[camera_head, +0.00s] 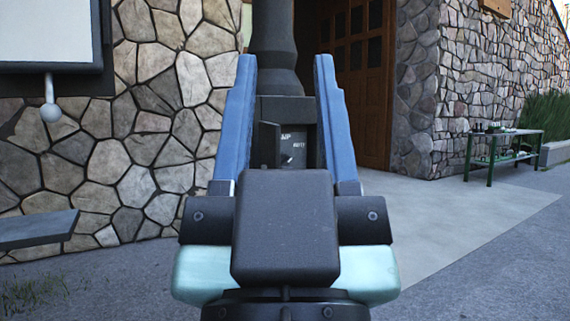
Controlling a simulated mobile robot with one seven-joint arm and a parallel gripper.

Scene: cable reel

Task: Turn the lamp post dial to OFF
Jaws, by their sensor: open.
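The dark lamp post (274,45) stands upright in the middle of the camera_head view. A control box with a panel (292,136) sits on its lower part, with small white lettering that is hard to read. A small dial (289,160) with a pale mark shows low on the panel; its exact setting is too small to tell. My gripper (284,62) is open and empty, its two blue fingers pointing up the picture on either side of the panel. No contact with the dial shows. The gripper body hides the post's base.
A stone wall (160,90) stands behind on the left, with a white board (48,30) and a dark ledge (38,228). A wooden door (362,70) is behind the post. A green metal table (505,138) holds small items at right. Paving (450,215) at right is clear.

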